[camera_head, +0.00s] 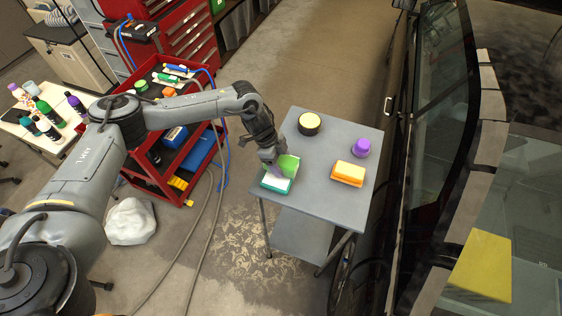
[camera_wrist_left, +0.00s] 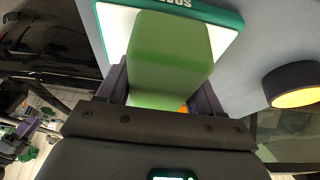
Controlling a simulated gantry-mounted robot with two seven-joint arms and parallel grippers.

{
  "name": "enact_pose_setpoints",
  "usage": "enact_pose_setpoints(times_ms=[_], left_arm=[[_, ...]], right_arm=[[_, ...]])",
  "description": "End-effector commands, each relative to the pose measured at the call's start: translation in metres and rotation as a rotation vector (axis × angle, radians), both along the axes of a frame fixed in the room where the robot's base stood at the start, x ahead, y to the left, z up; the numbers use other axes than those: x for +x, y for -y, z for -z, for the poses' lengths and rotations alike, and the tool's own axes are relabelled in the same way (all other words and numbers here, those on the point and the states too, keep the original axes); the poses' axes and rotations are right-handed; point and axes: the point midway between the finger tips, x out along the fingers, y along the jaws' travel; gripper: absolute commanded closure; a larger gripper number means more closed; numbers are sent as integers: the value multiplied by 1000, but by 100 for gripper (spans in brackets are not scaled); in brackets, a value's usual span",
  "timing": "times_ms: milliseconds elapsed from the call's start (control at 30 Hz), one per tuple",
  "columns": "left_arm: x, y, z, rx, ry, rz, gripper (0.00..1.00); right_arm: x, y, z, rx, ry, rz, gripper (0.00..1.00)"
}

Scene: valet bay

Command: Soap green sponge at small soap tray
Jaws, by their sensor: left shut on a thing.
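A green sponge (camera_head: 289,165) is held in my left gripper (camera_head: 275,168) at the left side of a grey table (camera_head: 335,134). The gripper is shut on the sponge, with a finger on each side of it in the left wrist view (camera_wrist_left: 168,60). The small soap tray (camera_head: 276,185), green-rimmed with a white surface, lies at the table's front left corner. In the left wrist view, the sponge overlaps the tray (camera_wrist_left: 222,38). I cannot tell whether they touch. My right gripper is not in view.
An orange and white block (camera_head: 348,173), a purple round thing (camera_head: 361,148) and a dark round thing with a pale yellow top (camera_head: 309,123) stand on the table. A car (camera_head: 432,110) is close on the right. A red tool cart (camera_head: 180,165) stands at the left.

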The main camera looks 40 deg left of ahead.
Motion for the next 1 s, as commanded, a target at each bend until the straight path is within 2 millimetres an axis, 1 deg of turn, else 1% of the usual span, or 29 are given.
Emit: enact_pose_setpoints(times_ms=[533, 1000], left_arm=[[0, 0, 0, 0, 0, 0, 59], [0, 0, 6, 0, 0, -1, 59]], right_arm=[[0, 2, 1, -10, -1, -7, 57], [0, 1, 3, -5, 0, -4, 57]])
